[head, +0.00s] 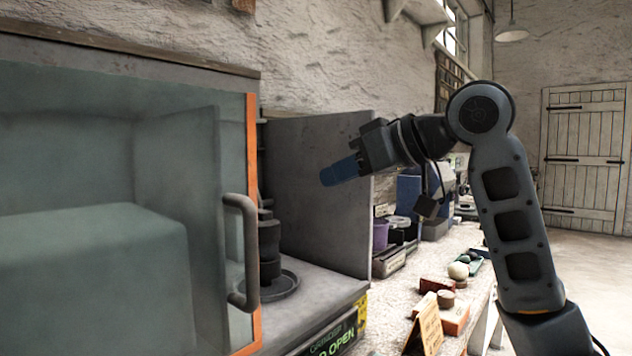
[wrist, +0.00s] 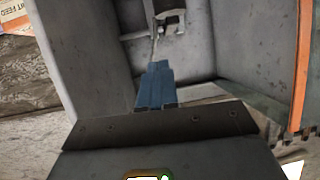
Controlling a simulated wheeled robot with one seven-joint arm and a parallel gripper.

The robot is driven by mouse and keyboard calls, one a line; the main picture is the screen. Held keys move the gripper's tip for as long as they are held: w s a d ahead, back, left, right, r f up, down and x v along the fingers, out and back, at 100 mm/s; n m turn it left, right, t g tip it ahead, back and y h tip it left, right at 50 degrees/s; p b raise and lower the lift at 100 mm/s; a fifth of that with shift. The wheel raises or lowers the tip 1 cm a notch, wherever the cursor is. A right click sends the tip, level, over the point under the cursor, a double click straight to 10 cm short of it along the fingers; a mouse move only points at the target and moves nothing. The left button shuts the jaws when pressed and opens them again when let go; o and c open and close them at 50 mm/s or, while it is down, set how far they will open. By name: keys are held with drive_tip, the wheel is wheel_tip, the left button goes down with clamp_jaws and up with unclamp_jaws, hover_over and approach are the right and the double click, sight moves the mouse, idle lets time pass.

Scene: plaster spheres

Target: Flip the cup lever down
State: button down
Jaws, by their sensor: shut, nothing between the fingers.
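My gripper (head: 328,177) has blue fingers, shut and empty, pointing left in front of the grey side panel of the grinder cabinet. The shut fingers also show in the wrist view (wrist: 158,70), pointing toward a grey wall. Beyond their tips, at the top of the wrist view, is a small dark metal fitting with a thin rod (wrist: 168,18). It may be the cup lever, but I cannot tell for sure. A gap shows between the fingertips and most of this fitting. I cannot make out the lever in the head view.
The cabinet's glass door has an orange edge (head: 253,200) and a bar handle (head: 241,250). Behind the handle, a dark stacked piece (head: 269,245) stands on a round plate (head: 282,284). A bench with blocks (head: 455,319), a purple cup (head: 380,235) and a card sign (head: 426,325) lies right.

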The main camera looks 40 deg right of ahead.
drive_tip(key=shift+v, duration=1)
